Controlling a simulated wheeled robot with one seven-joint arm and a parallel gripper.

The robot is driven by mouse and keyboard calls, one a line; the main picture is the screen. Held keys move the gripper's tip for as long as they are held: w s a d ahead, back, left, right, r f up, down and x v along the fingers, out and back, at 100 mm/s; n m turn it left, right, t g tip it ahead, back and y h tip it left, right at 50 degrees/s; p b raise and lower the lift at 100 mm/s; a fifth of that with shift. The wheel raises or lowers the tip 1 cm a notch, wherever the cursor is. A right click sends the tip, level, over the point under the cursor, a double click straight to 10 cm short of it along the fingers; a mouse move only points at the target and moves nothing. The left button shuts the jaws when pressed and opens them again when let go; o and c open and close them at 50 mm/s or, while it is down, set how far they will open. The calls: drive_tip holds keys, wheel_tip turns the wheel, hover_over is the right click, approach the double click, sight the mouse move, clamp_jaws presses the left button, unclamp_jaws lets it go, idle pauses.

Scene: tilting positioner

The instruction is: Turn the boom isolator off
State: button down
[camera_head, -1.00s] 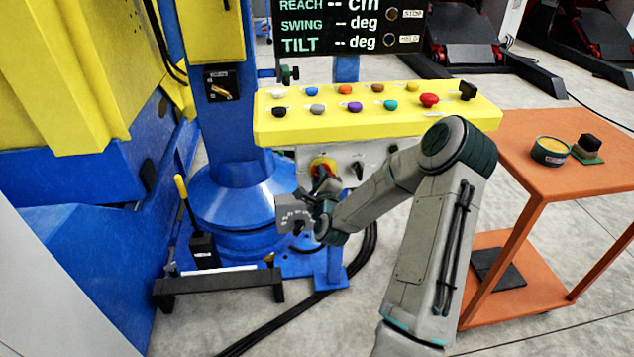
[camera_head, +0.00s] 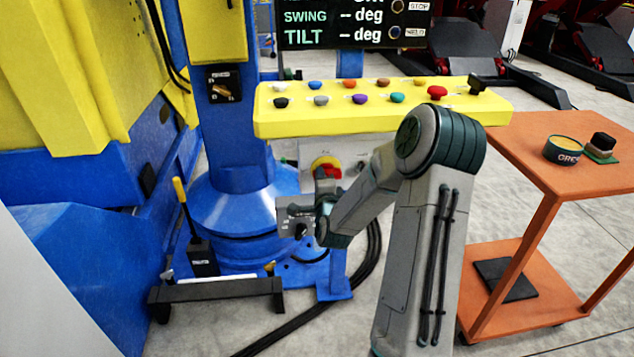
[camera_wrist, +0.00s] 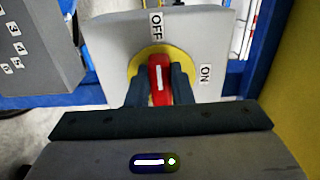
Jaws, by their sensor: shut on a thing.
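The boom isolator is a red handle on a yellow disc (camera_wrist: 134,66), set in a pale panel (camera_wrist: 113,32) below the yellow button console. In the wrist view the red handle (camera_wrist: 159,74) has a white line pointing up the picture, roughly at the OFF label (camera_wrist: 156,24). The ON label (camera_wrist: 205,73) is to its right. My gripper (camera_wrist: 160,84) is shut on the handle, a dark finger on each side. In the head view the isolator (camera_head: 327,168) shows above my wrist, and my gripper (camera_head: 325,186) is partly hidden by my arm.
The yellow console (camera_head: 380,115) with several coloured buttons overhangs the isolator. A grey numbered selector box (camera_head: 292,212) sits close left of my wrist; it also shows in the wrist view (camera_wrist: 35,45). An orange cart (camera_head: 510,150) stands at right. Black cables lie on the floor.

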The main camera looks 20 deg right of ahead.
drive_tip(key=shift+w+a+r, duration=0.1)
drive_tip(key=shift+r, duration=0.1)
drive_tip(key=c, duration=1.3)
unclamp_jaws()
drive_tip(key=shift+f, duration=0.15)
